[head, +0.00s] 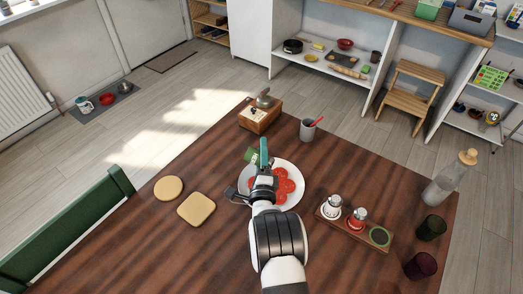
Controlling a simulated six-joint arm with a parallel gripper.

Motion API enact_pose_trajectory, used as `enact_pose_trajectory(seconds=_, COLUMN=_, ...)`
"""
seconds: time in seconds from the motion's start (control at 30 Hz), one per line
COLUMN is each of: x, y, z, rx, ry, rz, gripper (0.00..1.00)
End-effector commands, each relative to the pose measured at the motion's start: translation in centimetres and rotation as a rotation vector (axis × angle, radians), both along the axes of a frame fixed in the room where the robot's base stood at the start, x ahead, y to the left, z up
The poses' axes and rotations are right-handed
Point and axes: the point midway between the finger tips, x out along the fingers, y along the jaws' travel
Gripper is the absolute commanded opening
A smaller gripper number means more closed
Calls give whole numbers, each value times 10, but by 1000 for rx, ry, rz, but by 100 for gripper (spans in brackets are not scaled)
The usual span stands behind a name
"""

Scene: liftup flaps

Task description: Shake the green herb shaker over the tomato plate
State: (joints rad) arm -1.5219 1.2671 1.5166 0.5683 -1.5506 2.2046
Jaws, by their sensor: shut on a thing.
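The white plate (291,195) with several red tomato slices (284,186) sits on the wooden table. My gripper (262,168) is over the plate's left and far part, and my arm hides part of the plate. It is shut on the green herb shaker (252,155), which shows only partly beside a teal finger-like piece and looks tilted. Its exact tilt and its top are hard to make out. The shaker rack (352,232) at the right holds a white-labelled shaker (332,207) and a red shaker (357,218); its third place shows a bare green disc (379,236).
A wooden box (260,116) and a grey cup with a red stick (308,130) stand beyond the plate. A round board (168,188) and a square board (197,209) lie left. A glass bottle (450,178) and two dark tumblers (430,228) stand right.

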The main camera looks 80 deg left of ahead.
Motion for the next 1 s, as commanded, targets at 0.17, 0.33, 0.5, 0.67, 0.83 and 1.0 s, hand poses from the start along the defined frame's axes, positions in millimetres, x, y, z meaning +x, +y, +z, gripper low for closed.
enact_pose_trajectory(seconds=0.17, x=0, y=0, z=8, rx=-162, ry=-265, rz=0, gripper=0)
enact_pose_trajectory(seconds=0.33, x=0, y=0, z=8, rx=-186, ry=-307, rz=0, gripper=0)
enact_pose_trajectory(seconds=0.5, x=-2, y=2, z=9, rx=-195, ry=-329, rz=17, gripper=0)
enact_pose_trajectory(seconds=0.67, x=-22, y=14, z=16, rx=-289, ry=-584, rz=161, gripper=0)
enact_pose_trajectory(seconds=0.83, x=-43, y=22, z=18, rx=-391, ry=-1109, rz=366, gripper=0)
enact_pose_trajectory(seconds=1.0, x=-49, y=23, z=17, rx=-362, ry=-1611, rz=506, gripper=0)
